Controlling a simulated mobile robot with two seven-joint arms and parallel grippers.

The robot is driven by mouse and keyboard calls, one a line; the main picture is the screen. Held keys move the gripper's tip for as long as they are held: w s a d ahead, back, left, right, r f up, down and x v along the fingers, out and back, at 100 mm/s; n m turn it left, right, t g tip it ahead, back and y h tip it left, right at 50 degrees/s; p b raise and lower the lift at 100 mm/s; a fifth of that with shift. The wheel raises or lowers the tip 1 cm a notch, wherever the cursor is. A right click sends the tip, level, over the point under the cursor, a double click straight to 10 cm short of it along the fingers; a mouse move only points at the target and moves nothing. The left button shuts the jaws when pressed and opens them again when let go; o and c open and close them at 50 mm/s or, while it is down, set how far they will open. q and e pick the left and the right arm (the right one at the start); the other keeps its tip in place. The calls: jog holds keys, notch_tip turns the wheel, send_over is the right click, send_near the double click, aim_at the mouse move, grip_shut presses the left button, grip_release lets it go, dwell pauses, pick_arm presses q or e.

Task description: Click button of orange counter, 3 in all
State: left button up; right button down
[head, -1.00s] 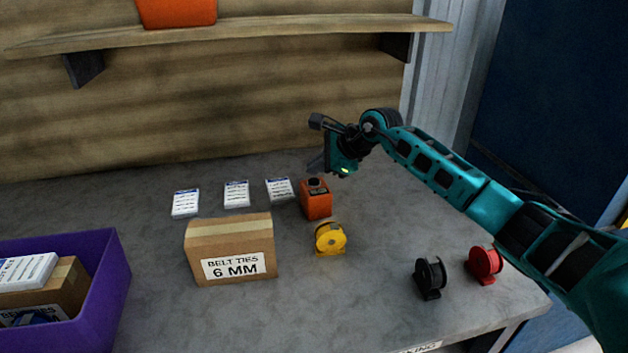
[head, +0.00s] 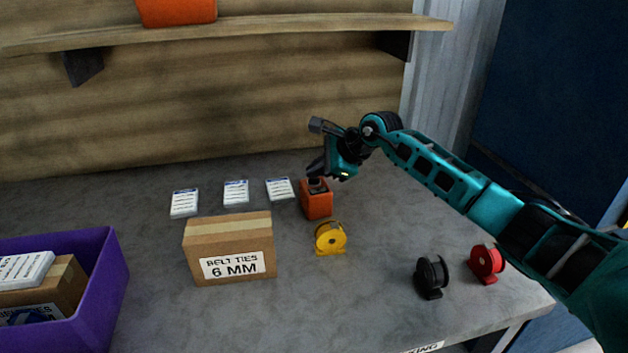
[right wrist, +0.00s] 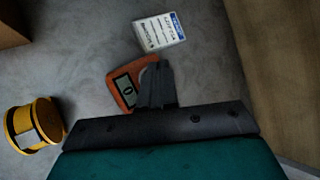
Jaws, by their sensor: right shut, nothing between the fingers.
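The orange counter (head: 317,204) stands on the grey table, right of the white cards. In the right wrist view the counter (right wrist: 122,92) shows a small display that seems to read 0. My right gripper (head: 314,175) is shut and empty, its fingertips at the top of the counter, over its button. In the right wrist view the shut fingers (right wrist: 156,85) cover the button, so I cannot tell whether they touch or press it. My left gripper is not in view.
A yellow spool (head: 330,238) stands just in front of the counter, with a cardboard box (head: 228,248) to its left. Three white cards (head: 236,192) lie behind the box. Black (head: 432,276) and red (head: 487,262) spools stand at right, a purple bin (head: 108,285) at left.

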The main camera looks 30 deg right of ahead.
aim_at(317, 181)
jog(key=shift+f+b, duration=0.35)
jog(key=shift+f, duration=0.15)
jog(key=shift+r, duration=0.1)
dwell(0.4)
jog(key=shift+r+p, duration=0.6)
jog(key=shift+r, duration=0.3)
jog(key=shift+r+p, duration=1.65)
jog(key=shift+r, duration=0.95)
jog(key=shift+f, duration=0.1)
